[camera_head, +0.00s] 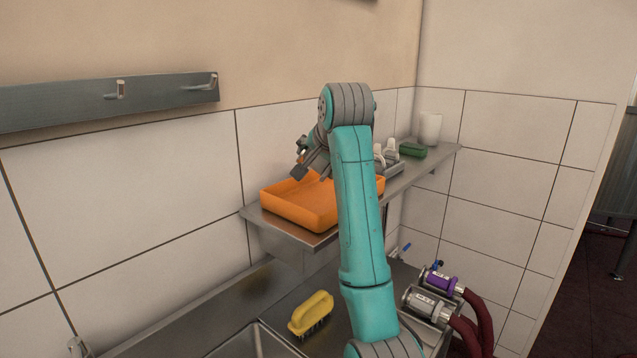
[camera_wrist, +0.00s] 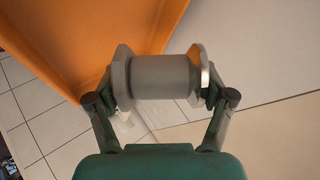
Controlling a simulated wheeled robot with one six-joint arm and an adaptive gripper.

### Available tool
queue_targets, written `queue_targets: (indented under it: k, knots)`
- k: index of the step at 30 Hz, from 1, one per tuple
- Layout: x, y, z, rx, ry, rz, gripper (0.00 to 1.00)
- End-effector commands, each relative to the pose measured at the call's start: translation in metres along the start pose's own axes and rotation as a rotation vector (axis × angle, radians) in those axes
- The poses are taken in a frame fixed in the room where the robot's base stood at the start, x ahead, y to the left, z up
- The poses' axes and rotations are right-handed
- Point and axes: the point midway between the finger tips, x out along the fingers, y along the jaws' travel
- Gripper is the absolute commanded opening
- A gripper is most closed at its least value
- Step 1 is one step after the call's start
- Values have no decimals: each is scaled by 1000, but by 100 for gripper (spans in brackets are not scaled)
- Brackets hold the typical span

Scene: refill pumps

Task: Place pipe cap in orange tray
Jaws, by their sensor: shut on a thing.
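The orange tray (camera_head: 299,213) sits on a metal shelf on the wall, and part of it is hidden behind my arm. In the wrist view the tray's orange wall (camera_wrist: 90,30) fills the upper left. My gripper (camera_head: 308,166) is over the tray's back part in the head view. The pipe cap is hard to tell apart from the fingers in the head view.
The shelf (camera_head: 437,159) also holds a green block (camera_head: 412,150), a white cup (camera_head: 430,128) and small white-topped items (camera_head: 386,154) to the right. Below are a yellow brush (camera_head: 311,313), a sink, and pumps (camera_head: 436,302) with dark red hoses. A hook rail (camera_head: 110,100) hangs at left.

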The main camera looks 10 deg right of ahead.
Motion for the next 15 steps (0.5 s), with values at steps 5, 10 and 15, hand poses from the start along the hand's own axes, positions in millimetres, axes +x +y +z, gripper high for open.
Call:
queue_targets:
  k: [5,10,15]
  knots:
    - [8,7,7,0,2,-2,36]
    - [19,17,17,0,0,0,36]
    - [31,27,26,0,1,-2,36]
